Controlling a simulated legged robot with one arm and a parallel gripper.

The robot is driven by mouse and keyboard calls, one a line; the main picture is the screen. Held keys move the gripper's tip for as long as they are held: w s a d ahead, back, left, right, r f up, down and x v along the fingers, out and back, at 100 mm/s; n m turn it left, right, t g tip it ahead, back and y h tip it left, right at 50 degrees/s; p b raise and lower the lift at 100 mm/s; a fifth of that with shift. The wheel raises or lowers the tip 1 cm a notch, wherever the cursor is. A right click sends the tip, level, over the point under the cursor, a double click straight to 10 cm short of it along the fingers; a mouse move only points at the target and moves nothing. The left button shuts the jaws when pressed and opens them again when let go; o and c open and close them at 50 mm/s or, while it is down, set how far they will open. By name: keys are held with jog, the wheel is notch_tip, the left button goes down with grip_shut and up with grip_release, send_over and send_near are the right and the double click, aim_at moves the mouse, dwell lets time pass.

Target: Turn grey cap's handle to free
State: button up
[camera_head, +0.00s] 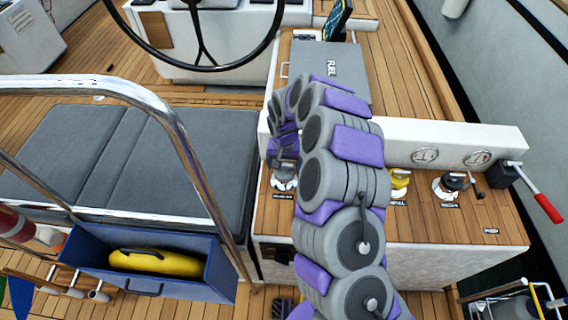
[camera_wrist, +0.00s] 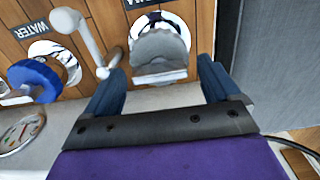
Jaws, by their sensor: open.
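The grey cap (camera_wrist: 160,48) sits on a bright metal ring on the wooden deck panel, ahead of my gripper in the wrist view. Its raised grey handle lies across the space between my fingers. My gripper (camera_wrist: 160,76) is open, one blue finger to each side and a little short of the cap; I see no contact. A dark label beside the cap is cut off by the picture edge. In the head view the grey cap (camera_head: 284,179) shows just under my gripper (camera_head: 283,155), partly hidden by my arm.
A blue cap (camera_wrist: 36,80) marked WATER and a white crank handle (camera_wrist: 82,38) stand left of the grey cap. A grey box (camera_head: 325,70) stands close behind. Yellow (camera_head: 399,181) and black (camera_head: 450,183) caps and a red-handled lever (camera_head: 545,205) are right of my arm.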

jog(key=c, duration=1.1)
jog(key=shift+o, duration=0.2)
jog(key=shift+n+p, duration=0.3)
jog(key=shift+n, duration=0.1)
jog(key=n+p, duration=0.1)
jog(key=n, duration=0.2)
jog(key=shift+r+p, duration=0.1)
jog(key=shift+p, duration=0.2)
jog(key=n+p, duration=0.1)
jog(key=n, duration=0.4)
jog(key=shift+p, duration=0.3)
jog(key=n, duration=0.5)
jog(key=shift+p, duration=0.3)
jog(key=n, duration=0.4)
